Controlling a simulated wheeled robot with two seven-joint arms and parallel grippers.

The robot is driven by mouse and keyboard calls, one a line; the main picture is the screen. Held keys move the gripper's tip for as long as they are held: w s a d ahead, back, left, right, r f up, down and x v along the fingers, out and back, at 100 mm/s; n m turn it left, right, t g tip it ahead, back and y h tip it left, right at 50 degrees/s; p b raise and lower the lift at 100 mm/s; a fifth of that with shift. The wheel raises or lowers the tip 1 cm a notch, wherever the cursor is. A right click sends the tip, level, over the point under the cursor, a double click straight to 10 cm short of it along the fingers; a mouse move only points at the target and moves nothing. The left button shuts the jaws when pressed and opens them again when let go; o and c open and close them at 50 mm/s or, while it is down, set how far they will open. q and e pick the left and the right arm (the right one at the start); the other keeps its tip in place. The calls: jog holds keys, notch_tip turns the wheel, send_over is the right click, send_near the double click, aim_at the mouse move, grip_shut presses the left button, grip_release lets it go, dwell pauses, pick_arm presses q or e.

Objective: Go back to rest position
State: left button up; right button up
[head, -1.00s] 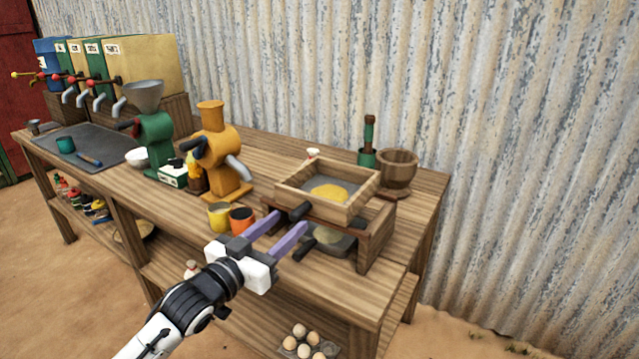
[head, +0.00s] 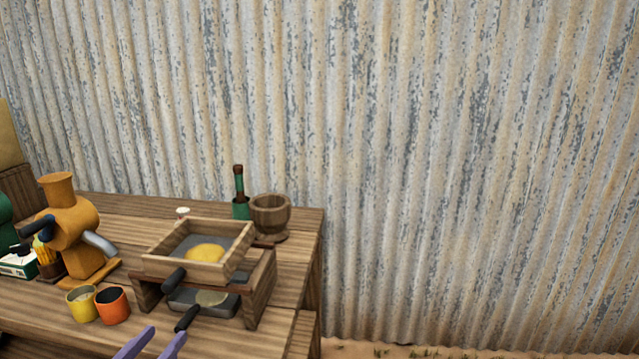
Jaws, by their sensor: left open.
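My left gripper (head: 153,345) shows only by its two purple fingertips at the bottom edge of the head view. The fingers are apart with nothing between them. They are in front of the wooden sieve box (head: 190,267), below its dark handles and apart from them. The rest of my left arm is cut off by the frame. My right gripper is not in view.
The sieve box holds yellow meal (head: 205,253) and sits on a wooden stand over a grey pan (head: 205,305). Yellow (head: 82,305) and orange (head: 112,306) cups, an orange grinder (head: 73,240) and a wooden mortar (head: 270,215) share the table. A corrugated wall (head: 450,150) stands behind.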

pick_arm(q)
jog(key=s+d+f+g, duration=0.2)
jog(key=s+d+f, duration=0.3)
jog(key=s+f, duration=0.2)
jog(key=s+d+f+g, duration=0.3)
jog(key=s+d+f, duration=0.2)
jog(key=s+f, duration=0.3)
jog(key=s+d+f+m+g+h, duration=0.1)
jog(key=s+d+f+g, duration=0.2)
jog(key=s+d+f, duration=0.2)
jog(key=s+f, duration=0.3)
jog(key=f, duration=0.3)
jog(key=shift+a, duration=0.1)
